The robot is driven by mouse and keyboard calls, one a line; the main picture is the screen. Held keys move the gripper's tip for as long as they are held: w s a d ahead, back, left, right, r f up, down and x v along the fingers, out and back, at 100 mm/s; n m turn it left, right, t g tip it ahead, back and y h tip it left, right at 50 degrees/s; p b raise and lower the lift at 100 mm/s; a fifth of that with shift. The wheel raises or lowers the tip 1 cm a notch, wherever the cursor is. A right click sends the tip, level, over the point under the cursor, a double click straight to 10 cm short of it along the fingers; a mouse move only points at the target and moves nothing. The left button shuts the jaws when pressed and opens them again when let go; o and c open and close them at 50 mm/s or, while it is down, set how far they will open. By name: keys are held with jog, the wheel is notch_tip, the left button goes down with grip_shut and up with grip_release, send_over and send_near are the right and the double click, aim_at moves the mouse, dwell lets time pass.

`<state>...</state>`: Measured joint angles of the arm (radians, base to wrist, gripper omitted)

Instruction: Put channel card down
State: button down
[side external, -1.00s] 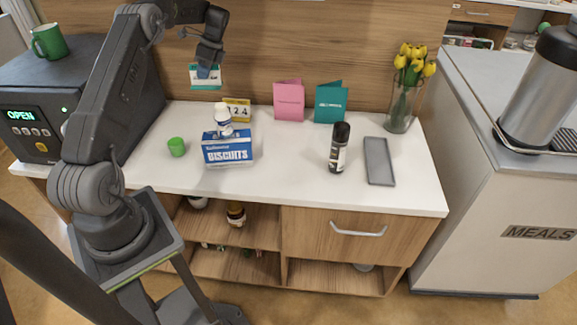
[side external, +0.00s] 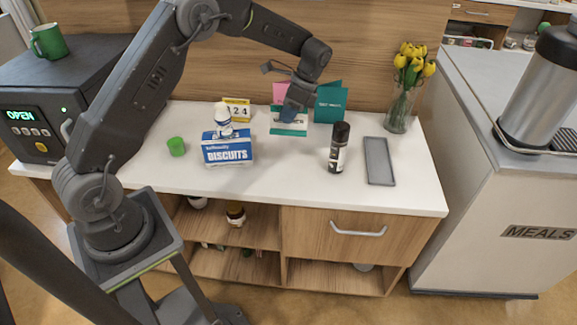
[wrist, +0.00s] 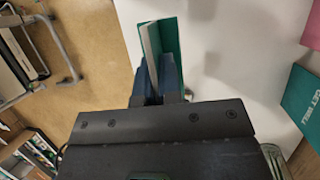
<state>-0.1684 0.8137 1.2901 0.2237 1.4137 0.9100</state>
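The channel card, a folded white and teal card (side external: 289,128), is upright in front of the pink card. My gripper (side external: 291,112) is above it, with its blue fingers shut on its upper part. In the wrist view, the card (wrist: 165,40) shows edge-on as a teal and pale strip between the fingers of my gripper (wrist: 157,80). I cannot tell whether its lower edge touches the white counter (side external: 290,175) or hangs just above it.
Behind stand a pink card (side external: 279,92) and a teal card (side external: 329,102). A biscuits box (side external: 228,152), a white bottle (side external: 223,122) and a green cup (side external: 176,147) are to the left. A black bottle (side external: 338,148), a grey tray (side external: 379,162) and a tulip vase (side external: 399,108) are to the right.

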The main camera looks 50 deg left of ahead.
notch_tip(320, 180, down, 13)
jog(key=shift+f, duration=0.1)
dwell(0.5)
jog(key=c, duration=1.3)
grip_release()
jog(key=shift+f, duration=0.1)
